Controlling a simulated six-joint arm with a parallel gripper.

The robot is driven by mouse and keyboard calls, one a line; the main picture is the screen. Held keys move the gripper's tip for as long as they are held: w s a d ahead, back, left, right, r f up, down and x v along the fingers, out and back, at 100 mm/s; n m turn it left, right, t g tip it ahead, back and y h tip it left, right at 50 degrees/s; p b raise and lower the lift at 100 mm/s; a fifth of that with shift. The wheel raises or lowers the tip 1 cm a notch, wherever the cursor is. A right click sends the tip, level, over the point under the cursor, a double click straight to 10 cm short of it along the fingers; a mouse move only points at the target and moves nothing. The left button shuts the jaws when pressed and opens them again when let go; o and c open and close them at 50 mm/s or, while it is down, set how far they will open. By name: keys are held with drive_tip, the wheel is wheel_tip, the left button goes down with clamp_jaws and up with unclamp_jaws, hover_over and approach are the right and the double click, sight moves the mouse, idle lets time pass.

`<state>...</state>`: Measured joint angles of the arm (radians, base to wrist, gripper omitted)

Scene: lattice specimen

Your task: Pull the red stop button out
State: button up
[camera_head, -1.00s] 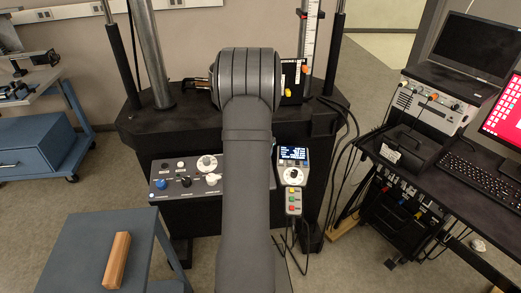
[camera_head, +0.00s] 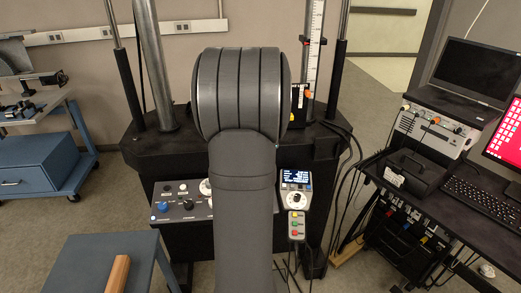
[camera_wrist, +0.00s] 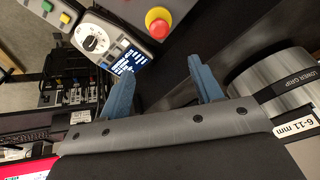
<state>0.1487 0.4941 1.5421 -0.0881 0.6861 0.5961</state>
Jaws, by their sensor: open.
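The red stop button (camera_wrist: 158,22) shows in the wrist view at the top centre, a red mushroom head on a yellow base. It is upright in its mount and nothing touches it. My gripper (camera_wrist: 161,70) has two blue fingers spread apart and empty. The button lies beyond the fingertips, roughly between them in the picture, with a visible gap. In the head view my arm hides the button and the gripper.
A handset with a dial and screen (camera_head: 295,182) sits beside the button; it also shows in the wrist view (camera_wrist: 95,38). A metal cylinder marked lower grip (camera_wrist: 275,85) is close to the right finger. A control panel (camera_head: 172,213) is on the machine's front.

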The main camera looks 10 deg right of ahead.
drive_tip(key=shift+v, duration=1.5)
